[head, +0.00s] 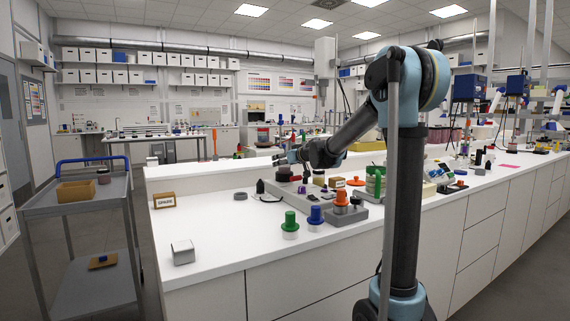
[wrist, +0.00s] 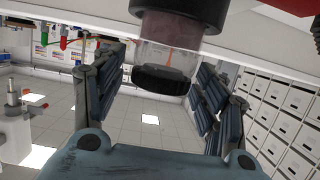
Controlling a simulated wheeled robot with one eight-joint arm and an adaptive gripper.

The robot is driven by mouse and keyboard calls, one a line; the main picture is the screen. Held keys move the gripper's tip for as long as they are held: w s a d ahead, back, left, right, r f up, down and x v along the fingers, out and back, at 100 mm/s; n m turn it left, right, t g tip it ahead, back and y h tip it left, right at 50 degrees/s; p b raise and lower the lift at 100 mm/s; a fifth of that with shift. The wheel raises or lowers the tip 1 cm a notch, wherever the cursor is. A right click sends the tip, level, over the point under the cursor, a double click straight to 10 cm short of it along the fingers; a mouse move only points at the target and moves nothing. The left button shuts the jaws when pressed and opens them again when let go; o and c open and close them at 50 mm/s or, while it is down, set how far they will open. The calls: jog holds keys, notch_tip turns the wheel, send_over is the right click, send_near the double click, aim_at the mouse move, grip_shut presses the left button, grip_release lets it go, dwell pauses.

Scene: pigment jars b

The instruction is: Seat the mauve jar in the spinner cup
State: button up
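A jar with a dark brownish-mauve lower part (wrist: 182,12), a clear glass middle and a black lid fills the upper middle of the wrist view, which looks upside down. A gap shows between the left finger and the lid; contact on the right is unclear. In the head view my gripper (head: 287,157) is over the bench's back part, small and partly hidden. I cannot pick out the spinner cup with certainty; a grey device (head: 347,213) stands on the bench.
A green-topped jar (head: 290,224) and a blue-topped jar (head: 315,217) stand near the bench front. A metal block (head: 183,252) and a small sign box (head: 164,200) are at left.

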dwell(0.3)
jog(key=v, duration=1.1)
jog(key=shift+s+d, duration=0.3)
